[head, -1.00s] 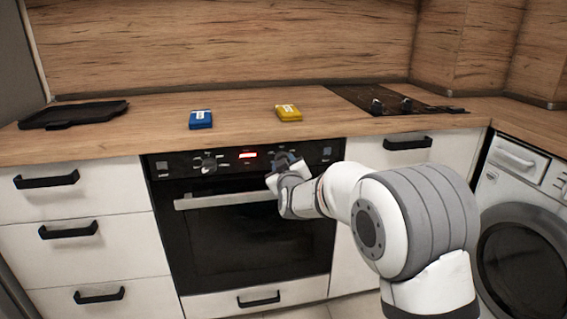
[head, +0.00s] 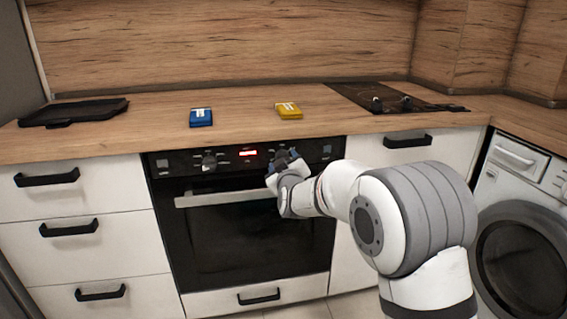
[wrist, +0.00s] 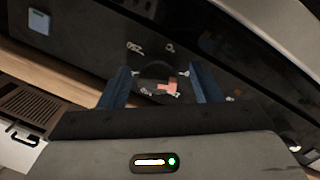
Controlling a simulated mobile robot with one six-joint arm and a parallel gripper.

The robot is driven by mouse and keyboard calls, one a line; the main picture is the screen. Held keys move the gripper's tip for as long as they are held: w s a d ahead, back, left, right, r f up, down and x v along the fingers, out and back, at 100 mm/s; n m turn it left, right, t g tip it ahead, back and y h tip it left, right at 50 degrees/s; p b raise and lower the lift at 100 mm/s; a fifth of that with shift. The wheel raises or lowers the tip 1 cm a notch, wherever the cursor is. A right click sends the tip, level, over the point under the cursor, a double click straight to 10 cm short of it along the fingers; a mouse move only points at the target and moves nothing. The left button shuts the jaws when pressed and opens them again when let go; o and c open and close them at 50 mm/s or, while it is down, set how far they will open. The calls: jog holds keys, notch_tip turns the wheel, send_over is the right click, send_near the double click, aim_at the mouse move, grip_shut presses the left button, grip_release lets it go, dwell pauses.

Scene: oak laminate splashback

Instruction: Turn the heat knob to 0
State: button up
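The oven's control panel (head: 172,164) has two round dark knobs, with a lit red display (head: 248,153) between them. The left knob (head: 209,162) stands free. My gripper (head: 284,158) is at the right knob, which it mostly hides in the head view. In the wrist view my gripper (wrist: 160,80) has its two blue fingers spread apart. The dark round knob (wrist: 154,72) lies between them, with what looks like a gap on each side. A pinkish-red mark and white printed symbols show by the knob. I cannot read its setting.
The oven handle (head: 215,199) runs just below the panel. A blue box (head: 201,118) and a yellow box (head: 289,110) lie on the counter above. A black tray (head: 72,113) is at the left, a cooktop (head: 360,99) and a washing machine (head: 515,220) at the right.

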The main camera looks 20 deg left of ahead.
jog(key=p+v, duration=0.1)
jog(key=v, duration=0.7)
dwell(0.5)
